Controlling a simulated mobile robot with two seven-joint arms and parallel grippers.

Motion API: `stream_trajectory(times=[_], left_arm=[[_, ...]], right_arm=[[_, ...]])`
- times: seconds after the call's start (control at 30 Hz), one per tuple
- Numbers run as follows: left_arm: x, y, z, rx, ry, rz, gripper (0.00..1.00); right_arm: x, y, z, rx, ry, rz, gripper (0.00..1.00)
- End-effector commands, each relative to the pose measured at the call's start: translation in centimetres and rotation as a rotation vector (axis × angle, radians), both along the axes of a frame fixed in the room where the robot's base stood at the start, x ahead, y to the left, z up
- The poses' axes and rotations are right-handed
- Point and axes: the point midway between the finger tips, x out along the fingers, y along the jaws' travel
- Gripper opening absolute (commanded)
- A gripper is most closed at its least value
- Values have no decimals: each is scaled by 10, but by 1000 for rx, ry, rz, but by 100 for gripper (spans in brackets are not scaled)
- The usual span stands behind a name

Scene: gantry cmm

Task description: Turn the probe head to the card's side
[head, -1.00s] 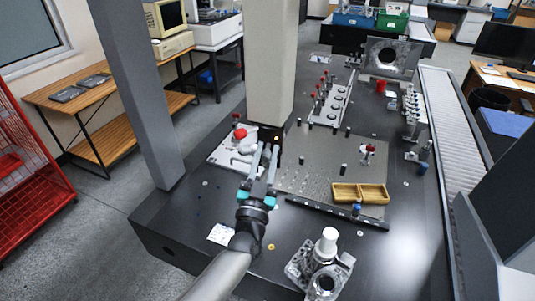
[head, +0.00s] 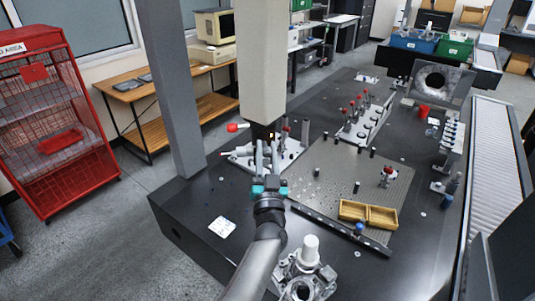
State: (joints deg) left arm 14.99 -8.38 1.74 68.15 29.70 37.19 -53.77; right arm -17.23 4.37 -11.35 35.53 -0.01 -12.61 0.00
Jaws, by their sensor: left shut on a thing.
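The black probe head (head: 262,132) hangs at the lower end of the beige column. A stylus with a red end (head: 232,127) sticks out from it toward the picture's left. A white card (head: 222,227) with small dark marks lies flat on the dark table, left of my left arm. My left gripper (head: 268,147) reaches up to the underside of the column, its two grey fingers at the probe head. It is shut on the probe head; the exact contact is small and partly hidden. My right gripper is not in view.
A pale rack plate (head: 240,160) lies behind the gripper. The perforated plate (head: 335,190) to the right carries small pegs and a wooden tray (head: 368,213). A grey post (head: 170,90) rises at left.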

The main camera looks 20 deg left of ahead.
Motion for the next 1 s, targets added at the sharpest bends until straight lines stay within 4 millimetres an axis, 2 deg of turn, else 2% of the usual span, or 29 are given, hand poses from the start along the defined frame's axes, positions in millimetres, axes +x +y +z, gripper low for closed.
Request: stream_trajectory(times=[0.53, 0.57, 0.6, 0.8, 1.0], left_arm=[[2, -1, -1, 0, 3, 16, 0], [2, -1, -1, 0, 3, 16, 33], [2, -1, -1, 0, 3, 16, 38], [1, 0, 0, 0, 2, 17, 60], [1, 0, 0, 0, 0, 19, 61]], right_arm=[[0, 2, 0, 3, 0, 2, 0], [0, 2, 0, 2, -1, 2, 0], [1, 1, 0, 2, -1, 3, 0], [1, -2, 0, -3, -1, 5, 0], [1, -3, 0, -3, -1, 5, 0]])
